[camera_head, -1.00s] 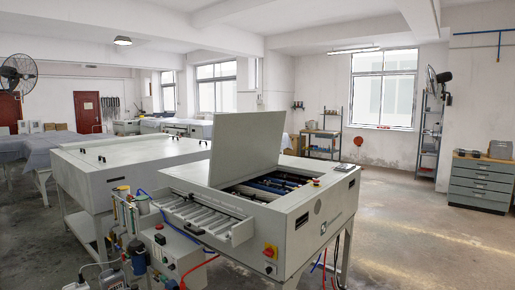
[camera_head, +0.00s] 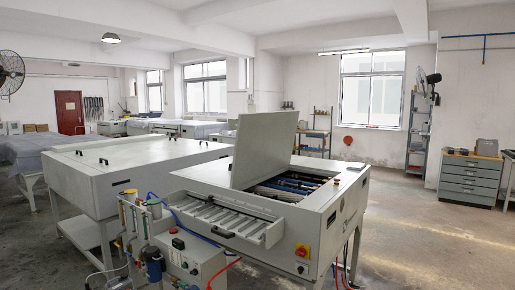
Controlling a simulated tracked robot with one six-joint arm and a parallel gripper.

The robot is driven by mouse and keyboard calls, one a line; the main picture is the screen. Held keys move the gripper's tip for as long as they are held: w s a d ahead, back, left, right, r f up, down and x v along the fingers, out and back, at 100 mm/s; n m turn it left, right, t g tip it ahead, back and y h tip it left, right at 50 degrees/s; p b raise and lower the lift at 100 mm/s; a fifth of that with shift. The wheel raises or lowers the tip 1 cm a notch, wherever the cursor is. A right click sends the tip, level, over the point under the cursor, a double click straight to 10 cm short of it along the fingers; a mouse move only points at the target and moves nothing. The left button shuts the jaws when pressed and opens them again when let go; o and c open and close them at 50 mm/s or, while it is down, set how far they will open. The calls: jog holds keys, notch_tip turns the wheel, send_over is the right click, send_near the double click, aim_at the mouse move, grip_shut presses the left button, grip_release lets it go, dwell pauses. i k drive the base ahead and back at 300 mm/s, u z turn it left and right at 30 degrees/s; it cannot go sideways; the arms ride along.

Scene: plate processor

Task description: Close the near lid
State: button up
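The near plate processor (camera_head: 268,206) is a pale grey machine on legs, right of the middle in the head view. Its lid (camera_head: 265,150) stands up, open and tilted, on the left side of the top opening (camera_head: 288,186). Blue and dark rollers show inside the opening. A ribbed tray (camera_head: 225,220) with a dark handle sticks out at the machine's front left. My gripper is not in view.
A second grey machine (camera_head: 130,167) with a closed flat top stands to the left. Bottles, hoses and a white control box (camera_head: 190,262) stand at the near machine's front left. Open floor (camera_head: 420,235) lies to the right, before a grey drawer cabinet (camera_head: 470,178).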

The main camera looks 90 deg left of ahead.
aim_at(264, 144)
jog(key=u, duration=0.15)
jog(key=k, duration=0.2)
jog(key=u, duration=3.95)
jog(key=i, duration=0.25)
jog(key=u, duration=0.2)
